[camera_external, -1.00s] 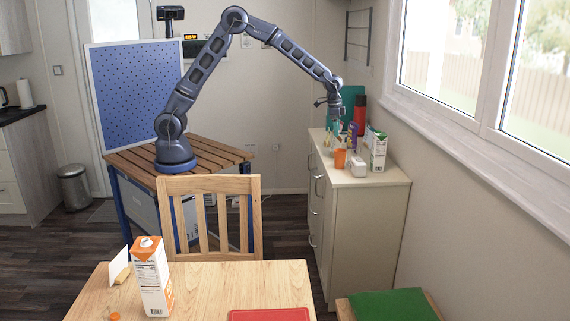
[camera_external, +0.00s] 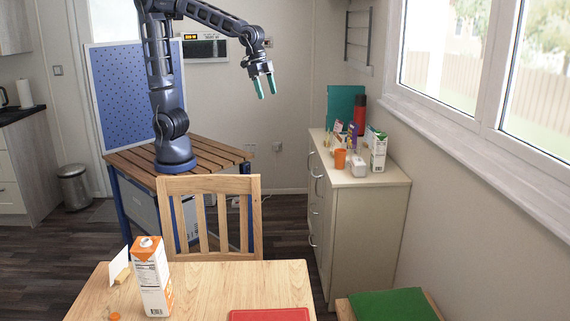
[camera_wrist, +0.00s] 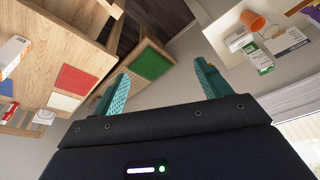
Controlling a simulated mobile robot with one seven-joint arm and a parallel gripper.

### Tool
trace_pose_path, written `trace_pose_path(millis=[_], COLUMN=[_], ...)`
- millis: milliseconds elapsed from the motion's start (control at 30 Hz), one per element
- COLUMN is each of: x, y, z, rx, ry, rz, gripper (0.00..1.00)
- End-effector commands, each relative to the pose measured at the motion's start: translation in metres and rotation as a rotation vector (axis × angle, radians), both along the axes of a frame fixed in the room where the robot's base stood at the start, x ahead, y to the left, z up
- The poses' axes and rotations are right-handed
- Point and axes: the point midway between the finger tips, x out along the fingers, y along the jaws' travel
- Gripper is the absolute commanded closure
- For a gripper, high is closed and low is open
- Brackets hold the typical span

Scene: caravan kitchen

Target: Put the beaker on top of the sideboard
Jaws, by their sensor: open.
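An orange beaker (camera_external: 340,158) stands upright on top of the cream sideboard (camera_external: 366,180), near its front end. In the wrist view the beaker (camera_wrist: 252,21) shows at the upper right on the sideboard's pale top. My gripper (camera_external: 266,92) is open and empty, with teal fingers. It hangs in the air to the left of the sideboard and well above it, apart from the beaker. In the wrist view nothing lies between my fingers (camera_wrist: 161,72).
A green-and-white carton (camera_external: 378,153), a white item (camera_external: 358,167), a red bottle (camera_external: 360,112) and a teal board (camera_external: 345,104) crowd the sideboard. A wooden table (camera_external: 200,290) with an orange-and-white carton (camera_external: 152,276) and a chair (camera_external: 208,186) stand in front.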

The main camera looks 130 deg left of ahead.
Motion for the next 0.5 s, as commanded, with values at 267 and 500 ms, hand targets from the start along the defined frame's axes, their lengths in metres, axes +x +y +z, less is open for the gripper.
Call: trace_pose_path(millis=[267, 500], x=[-0.070, -0.135], y=[-0.078, -0.126], z=[0.017, 0.015], rx=[0.004, 0.000], ry=[-0.046, -0.082], rz=[-0.085, -0.155], gripper=[0.24, 0.24])
